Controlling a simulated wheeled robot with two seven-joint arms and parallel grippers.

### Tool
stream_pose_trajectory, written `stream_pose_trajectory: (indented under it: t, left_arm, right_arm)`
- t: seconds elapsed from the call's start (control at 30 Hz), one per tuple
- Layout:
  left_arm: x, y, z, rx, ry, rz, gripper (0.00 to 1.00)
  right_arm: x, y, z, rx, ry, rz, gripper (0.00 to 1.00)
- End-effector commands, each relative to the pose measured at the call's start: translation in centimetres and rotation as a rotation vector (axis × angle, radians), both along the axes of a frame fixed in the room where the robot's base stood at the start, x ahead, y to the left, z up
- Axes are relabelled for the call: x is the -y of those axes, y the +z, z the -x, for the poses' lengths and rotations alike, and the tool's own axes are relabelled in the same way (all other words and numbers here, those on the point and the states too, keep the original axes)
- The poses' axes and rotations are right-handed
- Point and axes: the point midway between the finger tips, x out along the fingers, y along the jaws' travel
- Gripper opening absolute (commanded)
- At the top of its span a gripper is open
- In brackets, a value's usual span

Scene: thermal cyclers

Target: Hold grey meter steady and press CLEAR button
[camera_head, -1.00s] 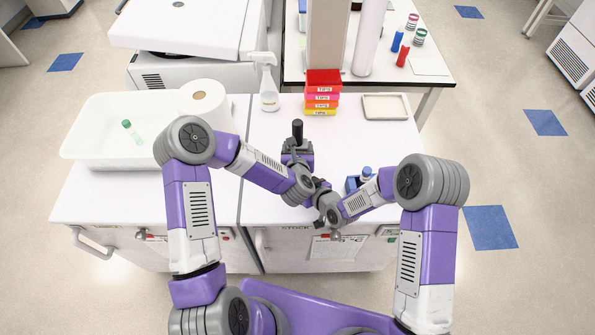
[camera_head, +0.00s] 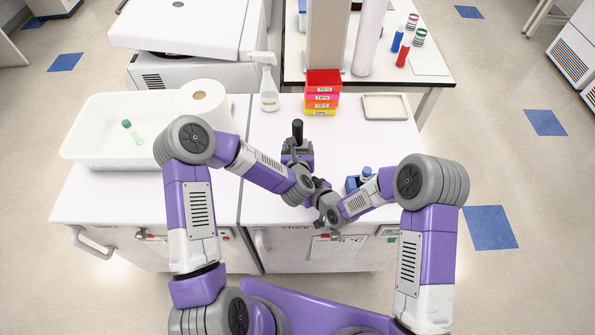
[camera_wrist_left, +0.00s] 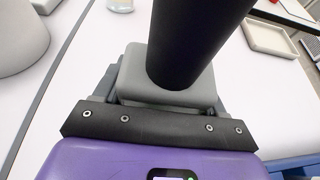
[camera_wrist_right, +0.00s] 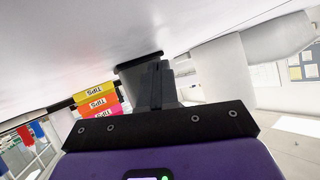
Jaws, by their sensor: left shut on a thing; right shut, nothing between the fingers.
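The grey meter (camera_wrist_left: 140,75) fills the middle of the left wrist view as a grey block with a thick black cylinder rising from it. In the head view the black cylinder (camera_head: 297,130) stands upright near the middle of the bench. My left gripper (camera_wrist_left: 165,92) is shut on the meter's grey block. My right gripper (camera_wrist_right: 158,68) is shut and empty, with its fingertips in front of a dark grey shape that I cannot identify for certain. The arms mostly hide the right gripper in the head view. I cannot make out the CLEAR button in any view.
Stacked tip boxes (camera_head: 322,95), a spray bottle (camera_head: 268,88) and a shallow tray (camera_head: 386,107) stand at the bench's back. A blue item (camera_head: 353,183) lies close to my right forearm. A white bin (camera_head: 85,140) and paper roll (camera_head: 203,100) are left.

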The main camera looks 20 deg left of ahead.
Motion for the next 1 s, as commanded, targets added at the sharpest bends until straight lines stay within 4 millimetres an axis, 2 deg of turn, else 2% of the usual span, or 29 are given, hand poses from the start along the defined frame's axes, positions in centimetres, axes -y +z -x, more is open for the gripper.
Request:
stream_pose_trajectory:
  t: [1.0]
  left_arm:
    - [0.00,0.06,-0.02,0.001,0.000,0.000,0.33]
  right_arm:
    - [-0.25,0.00,-1.00,0.000,0.000,0.000,0.00]
